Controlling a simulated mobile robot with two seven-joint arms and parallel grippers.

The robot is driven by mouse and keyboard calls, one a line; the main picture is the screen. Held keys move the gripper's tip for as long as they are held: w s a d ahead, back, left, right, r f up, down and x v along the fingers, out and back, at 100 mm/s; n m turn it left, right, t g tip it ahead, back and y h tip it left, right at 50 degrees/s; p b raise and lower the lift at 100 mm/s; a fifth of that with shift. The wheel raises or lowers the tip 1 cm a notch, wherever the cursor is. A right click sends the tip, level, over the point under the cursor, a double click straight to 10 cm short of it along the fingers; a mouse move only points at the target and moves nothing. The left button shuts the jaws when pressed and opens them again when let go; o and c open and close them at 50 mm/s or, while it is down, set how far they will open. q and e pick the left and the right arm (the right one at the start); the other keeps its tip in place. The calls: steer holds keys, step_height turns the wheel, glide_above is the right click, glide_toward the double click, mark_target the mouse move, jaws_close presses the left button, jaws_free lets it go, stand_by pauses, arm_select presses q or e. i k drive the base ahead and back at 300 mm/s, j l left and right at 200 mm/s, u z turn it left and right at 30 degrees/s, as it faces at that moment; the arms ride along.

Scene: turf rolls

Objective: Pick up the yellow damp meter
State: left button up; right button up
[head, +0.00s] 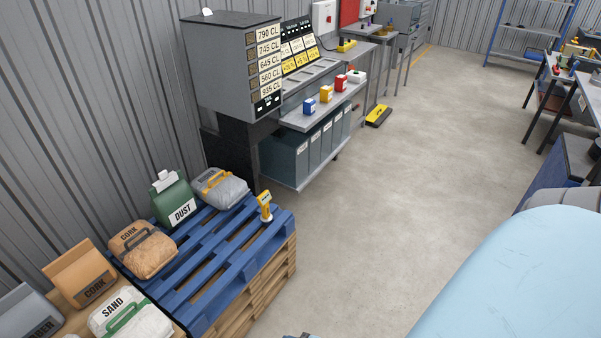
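The yellow damp meter (265,203) stands upright near the far right corner of a blue slatted pallet (208,262). It has a yellow body with a pale face at the top, and nothing covers it. Neither of my grippers can be made out in the head view. A small grey piece at the bottom edge is too cut off to identify.
On the pallets stand a green DUST container (174,198), a grey bag with a yellow handle (220,188), CORK bags (143,249) and a SAND bag (128,315). A grey price cabinet (225,75) and shelves stand behind. The concrete floor (385,175) right of the pallet is clear.

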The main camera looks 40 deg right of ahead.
mark_target(263, 200)
steer(key=z, duration=1.1)
steer(key=u, duration=2.3)
steer(key=z, duration=2.3)
steer(key=i+l+u, duration=0.1)
steer(key=i+u, duration=0.15)
steer(key=i, duration=0.2)
steer(key=i+l+u, duration=0.25)
steer(key=i, duration=0.25)
steer(key=j, duration=0.1)
